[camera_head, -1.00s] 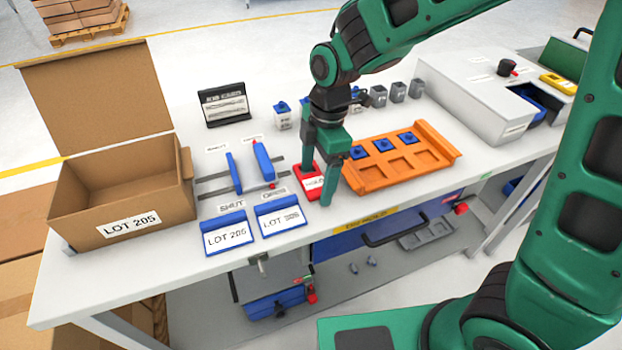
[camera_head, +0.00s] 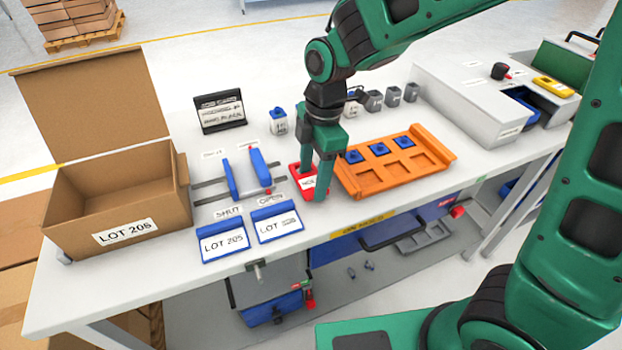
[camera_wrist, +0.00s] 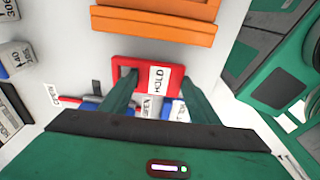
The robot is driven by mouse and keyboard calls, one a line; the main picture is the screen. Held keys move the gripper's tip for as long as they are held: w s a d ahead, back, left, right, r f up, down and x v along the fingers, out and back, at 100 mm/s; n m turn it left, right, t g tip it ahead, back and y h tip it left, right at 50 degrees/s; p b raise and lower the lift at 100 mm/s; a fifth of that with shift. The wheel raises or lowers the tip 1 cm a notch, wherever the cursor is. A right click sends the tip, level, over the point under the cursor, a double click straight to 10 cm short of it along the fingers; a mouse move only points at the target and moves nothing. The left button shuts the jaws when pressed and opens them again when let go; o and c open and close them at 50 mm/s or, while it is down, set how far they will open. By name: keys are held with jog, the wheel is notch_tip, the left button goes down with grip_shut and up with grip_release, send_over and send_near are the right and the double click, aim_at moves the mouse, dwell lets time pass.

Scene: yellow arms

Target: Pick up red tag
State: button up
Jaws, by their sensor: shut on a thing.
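The red tag (camera_head: 308,180) has a white label that reads HOLD in the wrist view (camera_wrist: 158,79). It lies on or just above the white table, left of the orange tray; I cannot tell whether it touches the table. My green gripper (camera_head: 312,180) points down over it and is shut on it. In the wrist view its two fingers (camera_wrist: 152,88) reach the tag, one toward each side. The fingers hide part of the tag in the head view.
The orange tray (camera_head: 365,179) with several blue-topped pieces stands close on the right. Two blue-framed lot cards (camera_head: 222,242) and a blue sliding fixture (camera_head: 259,170) lie to the left. An open cardboard box (camera_head: 120,215) stands at far left. A grey machine (camera_head: 465,98) is at right.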

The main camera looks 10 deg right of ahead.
aim_at(306, 186)
jog(key=r, duration=0.2)
jog(key=a+r, duration=0.1)
jog(key=shift+s, duration=0.4)
jog(key=s+a+r, duration=0.6)
jog(key=s+a, duration=0.1)
jog(key=shift+s+a, duration=0.15)
jog(key=shift+s, duration=0.05)
jog(key=shift+r, duration=0.1)
